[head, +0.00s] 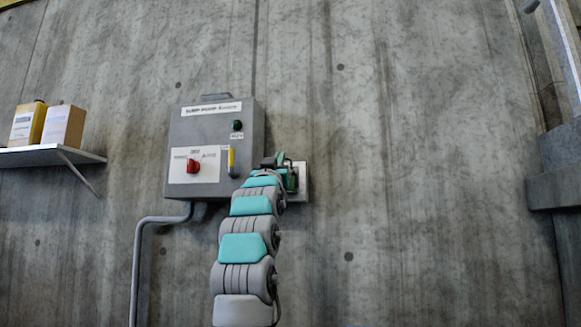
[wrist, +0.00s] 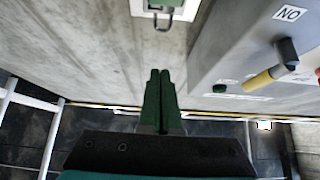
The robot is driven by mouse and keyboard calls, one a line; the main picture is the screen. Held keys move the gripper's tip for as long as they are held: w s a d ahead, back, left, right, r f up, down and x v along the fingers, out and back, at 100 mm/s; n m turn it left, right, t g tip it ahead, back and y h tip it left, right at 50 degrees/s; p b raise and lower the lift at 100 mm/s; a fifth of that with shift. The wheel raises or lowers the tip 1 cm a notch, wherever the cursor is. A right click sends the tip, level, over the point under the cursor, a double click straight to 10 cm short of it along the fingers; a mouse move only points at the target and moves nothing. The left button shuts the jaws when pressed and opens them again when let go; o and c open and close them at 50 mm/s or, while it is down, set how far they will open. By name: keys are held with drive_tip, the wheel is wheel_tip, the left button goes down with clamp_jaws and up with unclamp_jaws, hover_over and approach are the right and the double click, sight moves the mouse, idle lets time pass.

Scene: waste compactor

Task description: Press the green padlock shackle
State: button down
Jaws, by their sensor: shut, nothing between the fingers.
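The green padlock (wrist: 166,3) is at the top edge of the wrist view, cut off by the frame, on a pale plate. Its dark metal shackle (wrist: 162,22) is a U-shaped loop that shows below the body in this view. My gripper (wrist: 160,72) has its two dark green fingers together, with nothing between them. The fingertips are apart from the shackle, below it in the wrist view. In the head view, a small green part, probably the padlock (head: 291,181), shows beside the pale plate (head: 303,178), and my arm partly covers this area.
A grey control box (head: 213,116) with a red knob (head: 193,166) and a yellow-handled lever (head: 231,160) is on the concrete wall, close to the left of my gripper. A shelf (head: 40,156) with boxes is far left. The wall to the right is clear.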

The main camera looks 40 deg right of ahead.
drive_tip(key=shift+d, duration=0.2)
drive_tip(key=shift+d+r, duration=0.1)
drive_tip(key=shift+r, duration=0.05)
drive_tip(key=p+x, duration=0.9)
drive_tip(key=x, duration=0.1)
wheel_tip(320, 180, down, 4)
drive_tip(key=b, duration=0.5)
idle(0.4)
